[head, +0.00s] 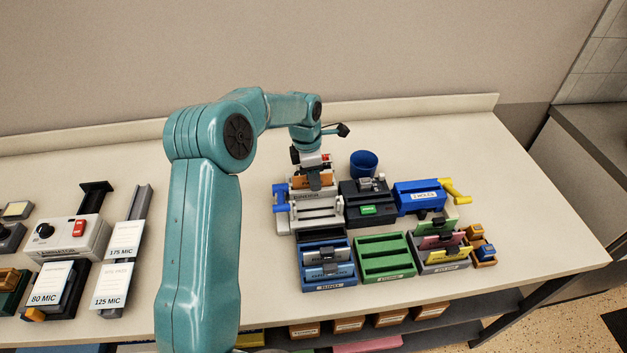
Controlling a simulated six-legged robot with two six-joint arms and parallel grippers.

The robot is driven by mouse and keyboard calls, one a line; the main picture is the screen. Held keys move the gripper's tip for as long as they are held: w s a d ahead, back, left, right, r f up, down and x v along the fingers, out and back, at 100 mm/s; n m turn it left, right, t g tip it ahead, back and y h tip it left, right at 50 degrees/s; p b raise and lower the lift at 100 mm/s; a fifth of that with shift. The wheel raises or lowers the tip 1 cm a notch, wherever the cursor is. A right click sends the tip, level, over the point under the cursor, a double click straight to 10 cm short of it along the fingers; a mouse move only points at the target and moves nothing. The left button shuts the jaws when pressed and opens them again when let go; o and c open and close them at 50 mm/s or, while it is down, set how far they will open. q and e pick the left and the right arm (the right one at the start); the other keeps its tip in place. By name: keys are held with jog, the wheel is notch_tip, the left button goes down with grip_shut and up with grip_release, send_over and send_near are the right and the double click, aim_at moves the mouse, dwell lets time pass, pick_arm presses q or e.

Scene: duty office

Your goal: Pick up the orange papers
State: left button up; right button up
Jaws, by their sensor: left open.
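An orange sheet or bundle (299,182) shows at the top of a white machine (316,211) with blue side handles, near the middle of the counter. My left gripper (315,184) points down over this machine, right at the orange piece, and hides part of it. The left jaws are open; I cannot tell whether they touch the orange piece. My right gripper is not in view.
Right of the white machine stand a black device (352,213) and a blue punch (420,196) with a yellow handle. A dark blue cup (363,164) is behind. In front are a blue tray (330,286), a green tray (388,272) and a grey tray (455,267).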

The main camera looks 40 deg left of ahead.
pick_arm(q)
jog(key=shift+s+a, duration=0.15)
jog(key=shift+s, duration=0.05)
jog(key=shift+c, duration=0.6)
jog(key=shift+w, duration=0.1)
grip_shut()
jog(key=shift+r, duration=0.15)
